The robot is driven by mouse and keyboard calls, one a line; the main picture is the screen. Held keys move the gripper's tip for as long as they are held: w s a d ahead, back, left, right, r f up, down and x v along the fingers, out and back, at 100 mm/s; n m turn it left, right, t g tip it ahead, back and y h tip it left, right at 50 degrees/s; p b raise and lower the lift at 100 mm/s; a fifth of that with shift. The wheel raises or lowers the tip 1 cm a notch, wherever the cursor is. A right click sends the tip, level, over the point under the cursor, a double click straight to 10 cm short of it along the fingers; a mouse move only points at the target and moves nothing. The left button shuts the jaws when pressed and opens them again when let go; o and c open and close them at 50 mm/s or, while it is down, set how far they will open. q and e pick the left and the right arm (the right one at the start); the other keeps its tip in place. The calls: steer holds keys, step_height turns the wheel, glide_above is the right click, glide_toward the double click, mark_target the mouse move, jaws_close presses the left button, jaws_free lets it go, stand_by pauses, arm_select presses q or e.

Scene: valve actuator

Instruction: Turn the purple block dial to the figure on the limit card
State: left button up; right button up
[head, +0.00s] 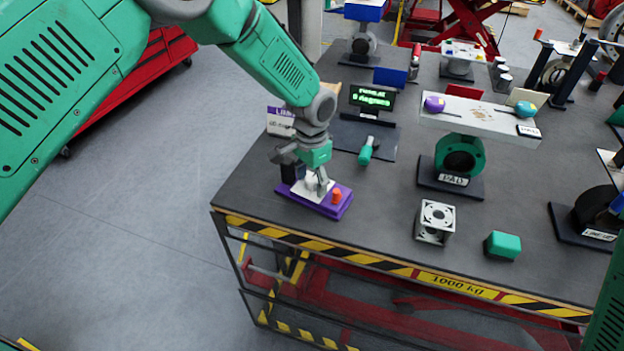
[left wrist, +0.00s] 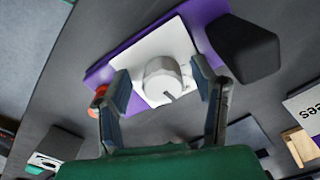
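The purple block (head: 338,207) lies near the table's front left corner. Its white top plate and grey round dial (left wrist: 162,74) show in the left wrist view; the dial has a dark notch on the side toward my gripper. My left gripper (head: 312,182) is over the block, pointing down. In the left wrist view my left gripper (left wrist: 160,80) has its fingers spread on either side of the dial, with visible gaps. The limit card (head: 281,122) stands behind the block, partly hidden by my arm; its figure is unreadable. My right gripper is not in view.
An orange knob (head: 337,195) sits on the block's right end. A display (head: 372,97) with green text, seemingly "0 degrees", stands behind. A green-handled tool (head: 368,151), a metal cube (head: 435,222) and a green box (head: 503,245) lie to the right. A dark block (left wrist: 243,48) stands close to the purple block.

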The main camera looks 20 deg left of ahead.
mark_target(312, 178)
arm_select(q)
steer(key=shift+r, duration=0.35)
step_height(312, 178, up, 11)
steer(key=shift+w+r, duration=0.1)
